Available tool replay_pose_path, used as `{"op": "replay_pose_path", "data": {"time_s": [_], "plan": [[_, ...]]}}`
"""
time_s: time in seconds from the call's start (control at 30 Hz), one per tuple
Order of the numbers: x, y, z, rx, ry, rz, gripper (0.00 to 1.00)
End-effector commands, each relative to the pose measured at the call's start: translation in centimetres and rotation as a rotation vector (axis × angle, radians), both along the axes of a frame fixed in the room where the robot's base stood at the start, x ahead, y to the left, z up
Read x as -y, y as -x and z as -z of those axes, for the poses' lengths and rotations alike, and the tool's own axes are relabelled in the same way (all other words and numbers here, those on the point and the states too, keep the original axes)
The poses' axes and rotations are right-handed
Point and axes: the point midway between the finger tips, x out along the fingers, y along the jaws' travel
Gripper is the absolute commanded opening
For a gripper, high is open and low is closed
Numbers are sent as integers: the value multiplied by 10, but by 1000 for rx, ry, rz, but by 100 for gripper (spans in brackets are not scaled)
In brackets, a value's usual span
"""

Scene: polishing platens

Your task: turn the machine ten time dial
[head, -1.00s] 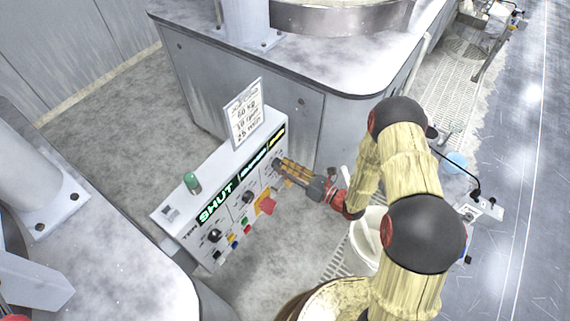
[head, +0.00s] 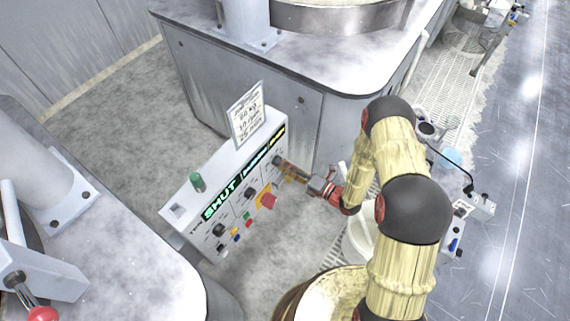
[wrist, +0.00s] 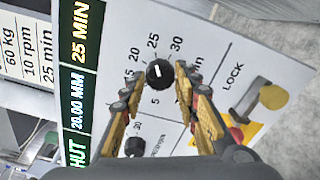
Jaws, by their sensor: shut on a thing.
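The control panel (head: 203,240) is a white sloped box between two machines in the head view. Its time dial, a black knob with a white mark (wrist: 159,74), is ringed by numbers from 5 to 30 in the wrist view. The mark points roughly toward 25. The display strip (wrist: 84,30) beside it reads 25 MIN, with 20.00 MM further along. My gripper (wrist: 158,72) is shut on the time dial, one yellow finger on each side. In the head view my gripper (head: 284,164) reaches the panel's right end and hides most of the dial.
A card (head: 246,113) on the panel top lists 60 kg, 10 rpm, 25 min. A red button on yellow (head: 268,200), a yellow lock knob (wrist: 273,97) and another black knob (wrist: 135,147) are close by. A green lamp (head: 197,183) stands on the panel. A grey machine rises behind.

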Motion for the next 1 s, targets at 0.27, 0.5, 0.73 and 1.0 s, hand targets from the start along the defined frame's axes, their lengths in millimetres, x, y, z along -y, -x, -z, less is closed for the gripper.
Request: {"op": "replay_pose_path", "data": {"time_s": [0.27, 0.5, 0.73, 1.0], "plan": [[1, -1, 0, -22, -17, 2, 6], [1, -1, 1, -22, -16, 3, 6], [1, -1, 0, -21, -16, 2, 40], [0, 0, 0, -22, -16, 1, 49]]}}
